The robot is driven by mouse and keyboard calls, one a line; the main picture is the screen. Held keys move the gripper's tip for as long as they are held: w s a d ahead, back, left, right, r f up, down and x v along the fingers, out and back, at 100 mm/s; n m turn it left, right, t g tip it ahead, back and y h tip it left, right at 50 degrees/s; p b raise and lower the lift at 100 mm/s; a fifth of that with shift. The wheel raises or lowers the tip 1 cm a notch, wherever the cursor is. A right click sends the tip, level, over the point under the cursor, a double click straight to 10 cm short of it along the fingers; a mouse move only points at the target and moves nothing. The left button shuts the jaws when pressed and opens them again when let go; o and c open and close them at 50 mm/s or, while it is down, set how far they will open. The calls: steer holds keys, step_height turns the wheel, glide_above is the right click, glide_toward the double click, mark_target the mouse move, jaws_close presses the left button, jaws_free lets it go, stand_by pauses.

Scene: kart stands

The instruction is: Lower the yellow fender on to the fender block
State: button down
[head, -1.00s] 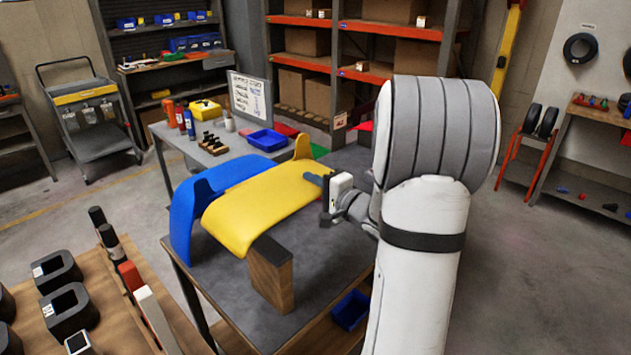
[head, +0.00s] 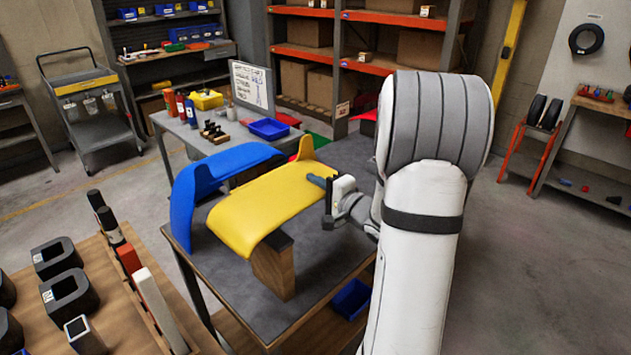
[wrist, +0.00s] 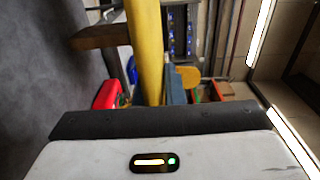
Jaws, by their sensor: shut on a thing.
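The yellow fender (head: 265,207) is held by my gripper (head: 325,190) at its right edge in the head view. The fender block (head: 274,268), wooden with a dark top, stands upright on the grey table. The fender's near part covers most of the block's top, and I cannot tell whether they touch. In the wrist view the fender (wrist: 146,50) runs upright as a yellow band, with the wooden block (wrist: 98,37) to its left.
A blue fender (head: 182,208) stands just left of the yellow one on the same table (head: 325,262). A wooden bench (head: 112,300) with black holders is at the front left. A blue bin (head: 351,299) sits below the table. Free table top lies right of the block.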

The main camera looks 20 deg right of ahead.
step_height(320, 180, down, 7)
steer(key=b, duration=0.4)
stand_by(0.4)
stand_by(0.5)
steer(key=c, duration=1.5)
jaws_free()
steer(key=shift+o, duration=0.2)
steer(key=shift+f, duration=0.2)
steer(key=shift+s, duration=0.15)
steer(key=shift+d+p+v, duration=0.1)
steer(key=shift+p+v, duration=0.25)
steer(key=shift+v, duration=1.05)
steer(key=shift+d+p+v, duration=0.15)
steer(key=shift+p+v, duration=0.2)
steer(key=shift+v, duration=1.1)
